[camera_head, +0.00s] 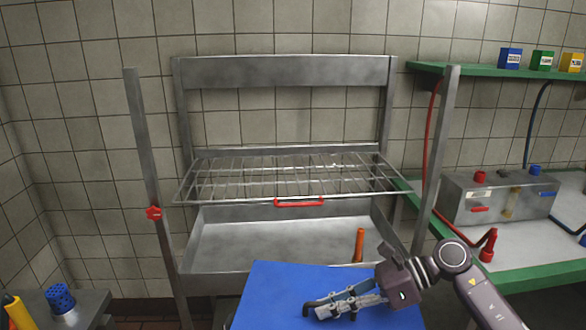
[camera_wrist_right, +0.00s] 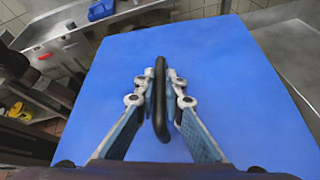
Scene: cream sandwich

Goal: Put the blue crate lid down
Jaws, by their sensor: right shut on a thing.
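The blue crate lid (camera_head: 268,285) is a flat blue panel at the bottom middle of the head view, in front of the metal rack. It also fills most of the right wrist view (camera_wrist_right: 105,75), with a black bar handle (camera_wrist_right: 160,120) on its face. My right gripper (camera_head: 318,308) reaches over the lid from the right. In the wrist view its fingers are on both sides of the handle, shut on it. The lid's near part is cut off by the head view's lower edge. My left gripper is not in view.
A metal rack with a wire shelf (camera_head: 250,178) and a shallow tray (camera_head: 220,245) stands behind the lid; an orange cylinder (camera_head: 359,245) stands in the tray. A green-edged bench (camera_head: 530,280) is at right, a grey table (camera_head: 85,305) at lower left.

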